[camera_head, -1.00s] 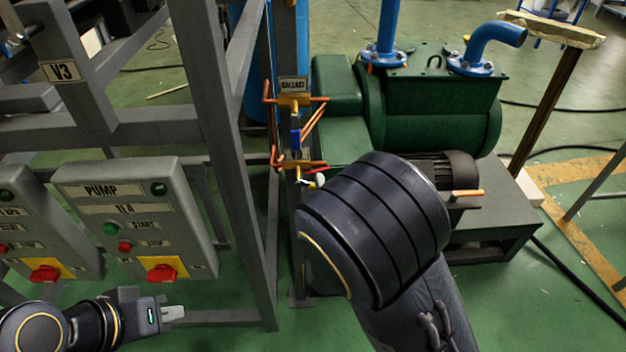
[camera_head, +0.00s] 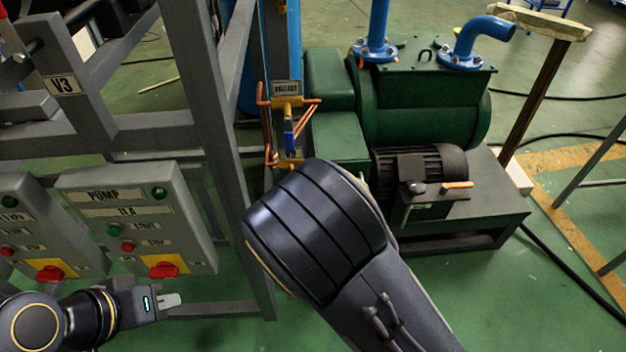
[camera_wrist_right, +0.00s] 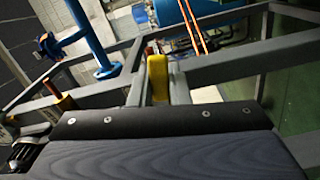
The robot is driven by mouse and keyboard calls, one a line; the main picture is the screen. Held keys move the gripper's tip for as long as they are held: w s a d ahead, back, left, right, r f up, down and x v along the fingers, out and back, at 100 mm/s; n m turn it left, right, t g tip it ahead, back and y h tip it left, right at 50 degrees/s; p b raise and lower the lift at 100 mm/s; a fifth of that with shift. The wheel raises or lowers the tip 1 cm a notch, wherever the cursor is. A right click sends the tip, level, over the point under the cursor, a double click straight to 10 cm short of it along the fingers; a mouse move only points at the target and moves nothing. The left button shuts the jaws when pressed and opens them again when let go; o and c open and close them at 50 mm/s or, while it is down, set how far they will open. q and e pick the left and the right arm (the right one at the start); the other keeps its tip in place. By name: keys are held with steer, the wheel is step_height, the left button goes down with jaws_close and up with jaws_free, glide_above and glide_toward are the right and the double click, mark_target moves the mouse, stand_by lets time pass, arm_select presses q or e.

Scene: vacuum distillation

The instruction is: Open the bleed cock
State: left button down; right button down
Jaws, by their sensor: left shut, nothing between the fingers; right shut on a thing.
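In the head view, a cock with a blue handle (camera_head: 289,140) sits on the copper pipework under a BALLAST label (camera_head: 286,87). A lower brass-coloured fitting (camera_head: 287,163) shows just above my right arm. In the wrist view, an upright yellow handle (camera_wrist_right: 157,78) stands at the middle of my right gripper's dark edge. I cannot tell from its look whether it is the bleed cock's handle. My left gripper (camera_head: 172,300) is shut and empty, low at the left.
The PUMP control box (camera_head: 135,215) with a red knob stands near my left gripper. A grey steel frame (camera_head: 215,150) rises between it and the pipework. A green pump (camera_head: 420,105) with a dark motor (camera_head: 420,172) stands at the right.

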steer(key=c, duration=1.4)
jaws_free()
steer(key=shift+o, duration=0.2)
steer(key=shift+s, duration=0.1)
steer(key=s, duration=0.7)
steer(key=shift+s, duration=0.3)
